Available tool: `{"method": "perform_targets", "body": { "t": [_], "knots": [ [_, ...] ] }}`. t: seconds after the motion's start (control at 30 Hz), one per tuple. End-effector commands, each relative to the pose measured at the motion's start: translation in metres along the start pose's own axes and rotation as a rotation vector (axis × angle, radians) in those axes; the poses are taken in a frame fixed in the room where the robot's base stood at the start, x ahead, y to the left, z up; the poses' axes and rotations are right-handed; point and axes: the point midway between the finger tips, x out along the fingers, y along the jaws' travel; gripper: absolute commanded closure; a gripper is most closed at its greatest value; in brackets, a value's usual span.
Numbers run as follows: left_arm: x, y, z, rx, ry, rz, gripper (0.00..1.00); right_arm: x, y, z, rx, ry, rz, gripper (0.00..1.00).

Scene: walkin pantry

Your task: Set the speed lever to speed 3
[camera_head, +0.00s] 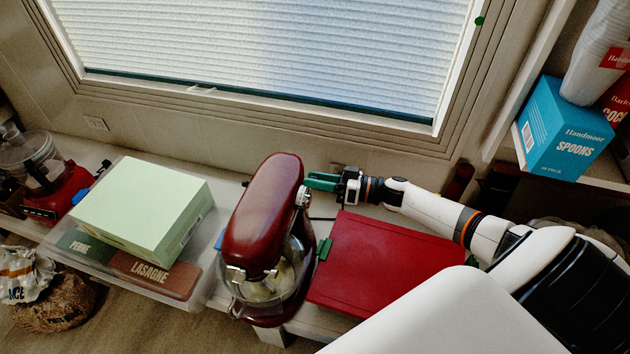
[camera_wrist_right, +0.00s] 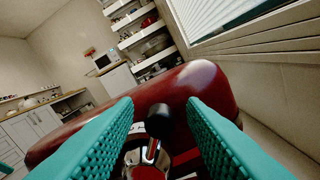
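The speed lever (camera_wrist_right: 158,122) has a black round knob on a short metal stem. My right gripper (camera_head: 308,181) reaches the mixer's right side from the right. In the wrist view its teal fingers (camera_wrist_right: 160,104) are open, one on each side of the knob, with gaps visible. The lever's speed marks cannot be read. My left gripper is not in view.
A red box (camera_head: 385,258) lies right of the mixer, under my right arm. A clear bin (camera_head: 205,285) with a pale green box (camera_head: 143,210) stands to the left. A red food processor (camera_head: 62,190) is at far left. A window is behind the counter.

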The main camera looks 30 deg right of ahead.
Motion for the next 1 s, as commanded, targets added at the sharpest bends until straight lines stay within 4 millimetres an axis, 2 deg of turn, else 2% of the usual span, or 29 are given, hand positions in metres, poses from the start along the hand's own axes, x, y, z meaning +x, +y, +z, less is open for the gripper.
{"method": "perform_targets", "body": {
  "t": [0.13,0.4,0.6,0.63,1.0],
  "knots": [
    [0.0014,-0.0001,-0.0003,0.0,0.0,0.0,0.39,0.0075,-0.0001,0.0001,-0.001,0.0,0.0,0.63],
    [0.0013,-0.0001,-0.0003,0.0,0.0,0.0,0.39,0.008,-0.0001,0.0001,0.0,0.0,-0.001,0.64],
    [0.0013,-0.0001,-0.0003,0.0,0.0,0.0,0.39,0.0078,-0.0002,0.0001,0.0,0.0,-0.001,0.97],
    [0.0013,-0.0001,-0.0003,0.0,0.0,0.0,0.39,0.0078,-0.0002,0.0001,-0.001,0.0,-0.001,1.0],
    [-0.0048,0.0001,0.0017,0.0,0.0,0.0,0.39,0.0078,0.0035,0.0022,-0.05,0.002,-0.002,1.0]
  ]
}}
